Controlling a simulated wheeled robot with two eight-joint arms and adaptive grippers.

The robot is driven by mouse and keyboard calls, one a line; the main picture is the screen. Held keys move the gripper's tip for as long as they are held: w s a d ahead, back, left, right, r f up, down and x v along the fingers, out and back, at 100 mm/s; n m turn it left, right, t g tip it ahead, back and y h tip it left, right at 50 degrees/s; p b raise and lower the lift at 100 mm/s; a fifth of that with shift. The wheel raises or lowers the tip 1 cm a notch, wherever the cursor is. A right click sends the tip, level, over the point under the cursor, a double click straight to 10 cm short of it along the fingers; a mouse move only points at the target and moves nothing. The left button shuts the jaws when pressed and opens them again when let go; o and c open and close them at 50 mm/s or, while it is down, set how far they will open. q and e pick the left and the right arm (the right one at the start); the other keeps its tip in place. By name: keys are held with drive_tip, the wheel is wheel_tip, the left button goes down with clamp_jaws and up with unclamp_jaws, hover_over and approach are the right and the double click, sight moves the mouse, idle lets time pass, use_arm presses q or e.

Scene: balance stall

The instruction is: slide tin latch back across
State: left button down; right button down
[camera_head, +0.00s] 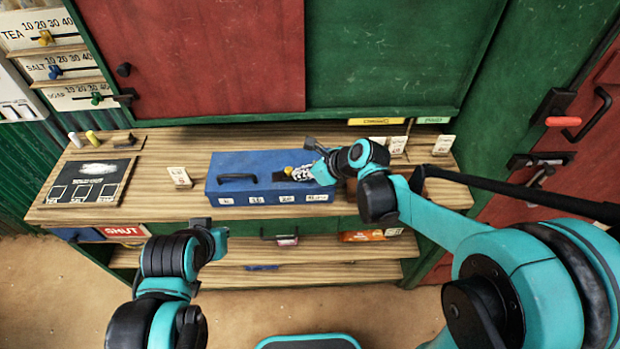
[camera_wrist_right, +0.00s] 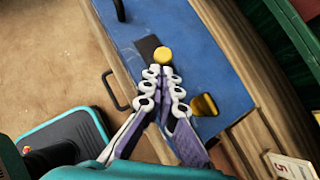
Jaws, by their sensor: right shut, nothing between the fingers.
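The blue tin (camera_head: 232,163) lies on the wooden counter, with a black handle (camera_head: 237,177) and pale number labels on its front. A round yellow knob (camera_head: 288,170) sits on its lid, beside a dark patch (camera_wrist_right: 148,45); I take the knob for the latch. My right gripper (camera_head: 298,173) is shut and empty over the lid. In the right wrist view its fingertips (camera_wrist_right: 162,72) are right by the yellow knob (camera_wrist_right: 163,54); I cannot tell if they touch. A second yellow piece (camera_wrist_right: 204,104) shows near the tin's edge. My left arm shows, but not its gripper fingers.
A dark board (camera_head: 90,182) lies at the counter's left, and a small price card (camera_head: 179,177) stands left of the tin. More cards (camera_head: 443,145) stand at the back right. A shelf (camera_head: 330,249) runs below.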

idle(0.3)
drive_tip(key=a, duration=0.3)
drive_tip(key=shift+a, duration=0.3)
drive_tip(key=shift+d, duration=0.1)
